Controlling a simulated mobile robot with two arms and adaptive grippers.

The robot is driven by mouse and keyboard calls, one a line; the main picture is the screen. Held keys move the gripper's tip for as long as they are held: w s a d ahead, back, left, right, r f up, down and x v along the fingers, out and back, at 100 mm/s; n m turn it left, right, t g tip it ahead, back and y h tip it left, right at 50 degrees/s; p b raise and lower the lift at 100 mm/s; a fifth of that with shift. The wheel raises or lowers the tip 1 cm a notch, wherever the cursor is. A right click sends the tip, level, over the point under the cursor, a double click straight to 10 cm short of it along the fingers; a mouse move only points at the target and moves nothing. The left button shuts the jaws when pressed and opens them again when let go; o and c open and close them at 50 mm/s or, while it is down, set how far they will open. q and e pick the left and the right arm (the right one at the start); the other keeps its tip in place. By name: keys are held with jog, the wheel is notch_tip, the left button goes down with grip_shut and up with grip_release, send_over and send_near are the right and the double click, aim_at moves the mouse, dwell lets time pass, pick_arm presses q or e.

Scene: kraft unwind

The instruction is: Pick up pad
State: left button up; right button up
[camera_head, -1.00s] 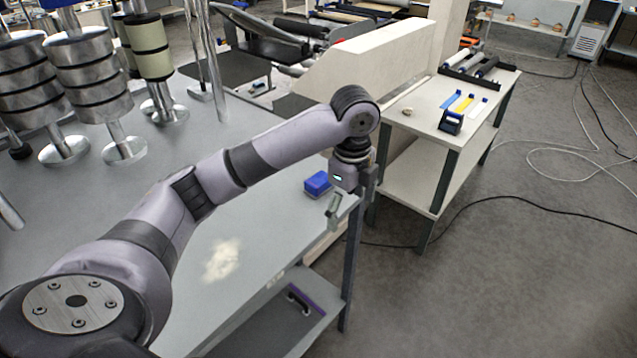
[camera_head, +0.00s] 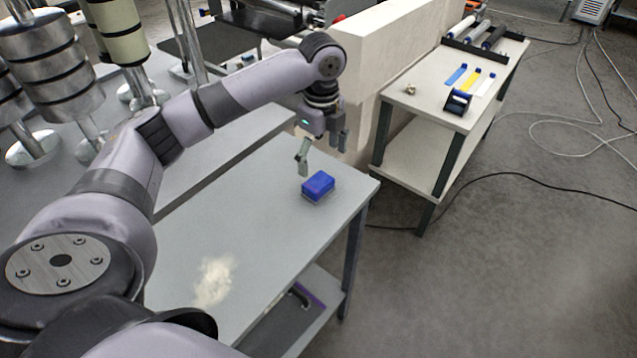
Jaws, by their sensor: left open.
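The pad, a small blue block (camera_head: 318,185) with a paler grey underside, lies on the grey table (camera_head: 255,215) near its far right corner. My left gripper (camera_head: 322,154) hangs above and just behind the pad, pointing down. Its fingers are spread apart with nothing between them. The gripper is apart from the pad, which shows in full. My right gripper is not in view.
A pale dusty patch (camera_head: 214,281) marks the table front. Metal rollers (camera_head: 50,65) stand at the left. A side table (camera_head: 425,105) at the right holds blue, yellow and white strips and a dark-blue dispenser (camera_head: 458,102). A cream block stands behind the gripper.

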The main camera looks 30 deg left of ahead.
aim_at(318, 181)
pick_arm(q)
jog(key=f, duration=0.3)
jog(key=shift+w+a+f+p, duration=0.2)
jog(key=shift+w+a+p, duration=0.1)
jog(key=shift+a, duration=0.05)
jog(key=shift+f+p, duration=0.3)
jog(key=shift+f, duration=0.45)
jog(key=f, duration=0.1)
jog(key=f+p, duration=0.1)
jog(key=f, duration=0.2)
jog(key=shift+a+f+p, duration=0.2)
jog(key=shift+a+p, duration=0.1)
jog(key=shift+p, duration=0.05)
jog(key=shift+f, duration=0.15)
jog(key=shift+d, duration=0.1)
jog(key=shift+c, duration=0.8)
jog(key=c, duration=1.1)
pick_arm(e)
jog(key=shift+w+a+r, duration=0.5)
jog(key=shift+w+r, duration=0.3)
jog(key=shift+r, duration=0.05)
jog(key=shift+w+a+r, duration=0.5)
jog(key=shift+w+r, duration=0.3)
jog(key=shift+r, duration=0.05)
pick_arm(q)
jog(key=shift+c, duration=0.2)
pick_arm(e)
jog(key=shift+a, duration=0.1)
